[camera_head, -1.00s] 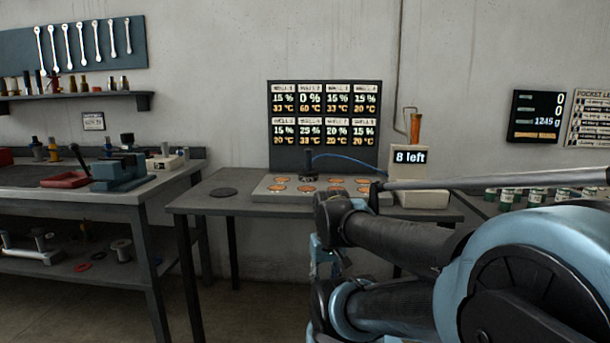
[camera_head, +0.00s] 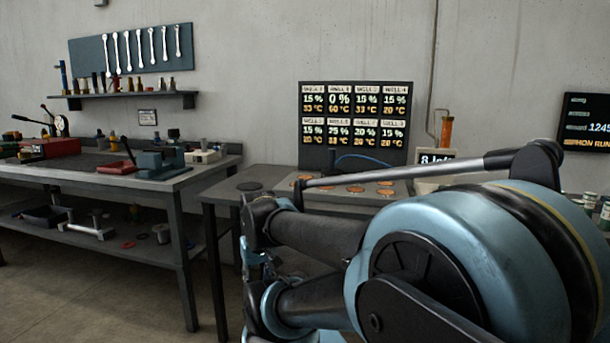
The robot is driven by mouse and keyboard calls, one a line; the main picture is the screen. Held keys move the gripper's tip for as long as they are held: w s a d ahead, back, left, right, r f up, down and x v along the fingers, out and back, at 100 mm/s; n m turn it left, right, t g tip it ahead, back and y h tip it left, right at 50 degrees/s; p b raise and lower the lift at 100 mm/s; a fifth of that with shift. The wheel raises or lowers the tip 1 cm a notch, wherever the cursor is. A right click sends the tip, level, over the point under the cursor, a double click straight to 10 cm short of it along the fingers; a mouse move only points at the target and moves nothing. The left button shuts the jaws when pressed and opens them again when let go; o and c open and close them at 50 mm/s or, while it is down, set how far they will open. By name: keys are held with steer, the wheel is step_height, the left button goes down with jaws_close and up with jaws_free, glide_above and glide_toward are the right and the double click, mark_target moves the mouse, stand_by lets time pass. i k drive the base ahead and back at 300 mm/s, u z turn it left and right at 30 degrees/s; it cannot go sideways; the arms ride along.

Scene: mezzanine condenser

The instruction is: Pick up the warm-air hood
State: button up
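A thin blue hose (camera_head: 365,158) curves in front of the dark readout board. In the earlier frame it ran to a dark upright piece on the well plate, which looks like the warm-air hood. Now that piece is barely distinguishable against the dark board, and my arm's bar crosses in front of its lower part. The well plate (camera_head: 392,193) with orange round wells lies on the grey table, partly covered by my arm. My gripper cannot be made out; only arm links show, in front of the table.
The readout board (camera_head: 353,120) stands behind the plate. A workbench (camera_head: 125,180) with a red box (camera_head: 50,148) and a blue-grey vise (camera_head: 160,165) stands left.

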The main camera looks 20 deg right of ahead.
mark_target(330, 170)
steer(key=u, duration=0.05)
steer(key=k, duration=1.1)
steer(key=z, duration=0.75)
steer(key=i, duration=1)
